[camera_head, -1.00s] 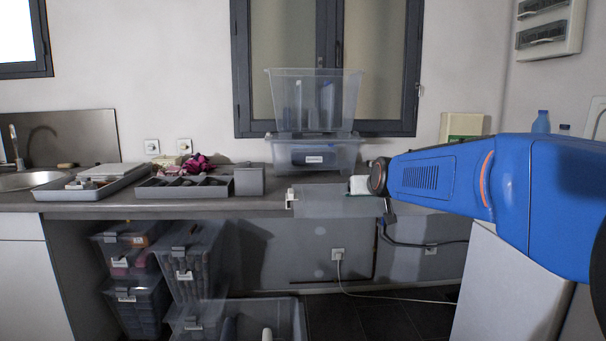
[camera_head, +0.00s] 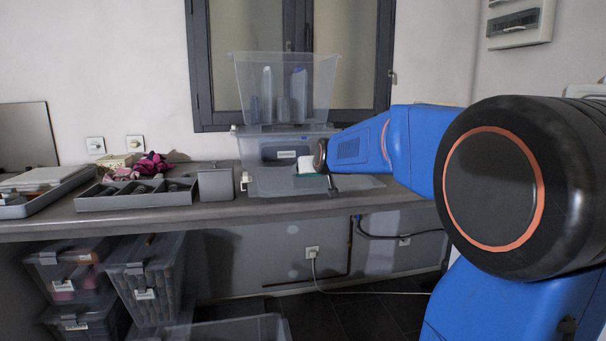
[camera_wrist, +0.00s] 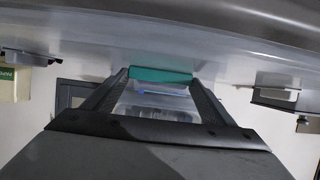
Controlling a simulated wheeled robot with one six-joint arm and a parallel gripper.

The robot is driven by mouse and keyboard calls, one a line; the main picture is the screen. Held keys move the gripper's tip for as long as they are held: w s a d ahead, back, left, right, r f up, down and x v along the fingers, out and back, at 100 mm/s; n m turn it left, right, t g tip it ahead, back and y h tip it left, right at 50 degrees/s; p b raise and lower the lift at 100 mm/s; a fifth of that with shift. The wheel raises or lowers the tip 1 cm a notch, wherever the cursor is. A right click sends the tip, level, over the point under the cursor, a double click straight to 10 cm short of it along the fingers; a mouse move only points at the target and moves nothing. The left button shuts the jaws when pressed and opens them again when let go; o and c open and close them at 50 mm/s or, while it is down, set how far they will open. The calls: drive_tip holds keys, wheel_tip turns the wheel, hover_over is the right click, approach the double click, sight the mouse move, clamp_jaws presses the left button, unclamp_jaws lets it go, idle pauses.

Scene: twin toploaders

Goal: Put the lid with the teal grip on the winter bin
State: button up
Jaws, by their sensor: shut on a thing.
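A clear lid (camera_head: 272,184) is held low and roughly flat over the counter, in front of two stacked clear bins. White clips show at its left end. My gripper (camera_head: 320,176) is shut on the lid's teal grip (camera_wrist: 160,75), which sits between both fingertips in the wrist view. The lower bin (camera_head: 262,150) stands on the counter with blue contents and a white label too small to read. The upper bin (camera_head: 284,70) rests on it, appears open and holds tall objects. I cannot tell from labels which bin is winter.
A grey divided tray (camera_head: 135,200), a grey box (camera_head: 216,183) and pink cloth (camera_head: 152,166) lie left of the lid on the counter (camera_head: 130,222). Several clear bins (camera_head: 145,290) stand below. The window (camera_head: 195,60) is behind the stack.

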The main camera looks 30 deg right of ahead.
drive_tip(key=w+d, duration=0.1)
drive_tip(key=w, duration=0.5)
drive_tip(key=w+d, duration=0.1)
drive_tip(key=w, duration=0.2)
drive_tip(key=shift+w+d, duration=0.1)
drive_tip(key=shift+d, duration=0.25)
drive_tip(key=f, duration=0.3)
drive_tip(key=shift+w, duration=0.3)
drive_tip(key=shift+f, duration=0.2)
drive_tip(key=shift+f, duration=0.45)
